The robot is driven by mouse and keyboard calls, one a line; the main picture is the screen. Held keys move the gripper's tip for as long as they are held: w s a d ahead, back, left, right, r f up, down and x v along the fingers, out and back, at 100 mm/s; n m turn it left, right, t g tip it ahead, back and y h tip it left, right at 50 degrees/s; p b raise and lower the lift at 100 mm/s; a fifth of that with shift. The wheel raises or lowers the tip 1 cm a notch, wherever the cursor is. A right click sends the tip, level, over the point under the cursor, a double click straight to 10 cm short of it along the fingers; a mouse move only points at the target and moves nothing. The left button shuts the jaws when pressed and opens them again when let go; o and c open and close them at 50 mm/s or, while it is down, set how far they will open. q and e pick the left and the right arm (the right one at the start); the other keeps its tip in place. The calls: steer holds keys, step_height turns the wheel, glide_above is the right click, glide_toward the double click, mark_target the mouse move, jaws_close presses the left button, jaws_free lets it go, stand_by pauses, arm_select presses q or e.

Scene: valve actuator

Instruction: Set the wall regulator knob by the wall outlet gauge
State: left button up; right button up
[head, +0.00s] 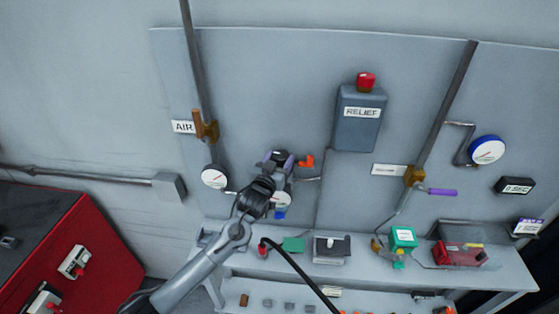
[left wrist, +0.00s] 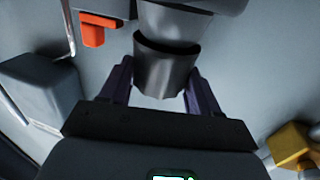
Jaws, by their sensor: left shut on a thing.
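My left gripper (head: 277,160) is at the regulator on the grey wall panel. In the left wrist view its two purple fingers (left wrist: 160,78) sit on either side of the dark grey regulator knob (left wrist: 164,72), shut on it. In the head view the knob is hidden behind my gripper and wrist. A white round gauge (head: 283,199) shows just below my wrist, partly covered by it; its needle cannot be read. Another white gauge (head: 214,178) is to the left, under the AIR label (head: 183,127). My right gripper is not in view.
An orange handle (head: 306,161) is just right of my gripper; it also shows in the left wrist view (left wrist: 92,36). A brass valve (head: 206,127) is up left. The RELIEF box (head: 358,120) is to the right. A bench (head: 480,277) with several items stands below.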

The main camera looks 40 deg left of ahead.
arm_select(q)
steer(key=m+h, duration=0.1)
steer(key=h, duration=0.1)
steer(key=m+h, duration=0.1)
steer(key=h, duration=0.1)
steer(key=m+h, duration=0.1)
steer(key=h, duration=0.1)
steer(key=shift+a+m+t, duration=0.4)
steer(key=m+h, duration=0.2)
steer(key=h, duration=0.1)
steer(key=shift+a, duration=0.15)
steer(key=shift+m+g+h, duration=0.3)
steer(key=shift+m+h, duration=0.1)
steer(key=shift+h, duration=0.2)
steer(key=m+g+h+b, duration=0.1)
steer(key=h+b, duration=0.1)
steer(key=m+g+h+b, duration=0.1)
steer(key=m+h+b, duration=0.1)
steer(key=m+g+h+b, duration=0.1)
steer(key=h+b, duration=0.1)
steer(key=b, duration=0.1)
steer(key=shift+w+a+f+m+h, duration=0.1)
steer(key=shift+w+a+m+h, duration=0.05)
steer(key=shift+a+m+h, duration=0.2)
steer(key=shift+m+g+h+b, duration=0.55)
steer(key=shift+g+h+b, duration=0.15)
steer(key=shift+b, duration=0.2)
steer(key=shift+d, duration=0.1)
steer(key=o, duration=1)
steer(key=shift+o, duration=0.2)
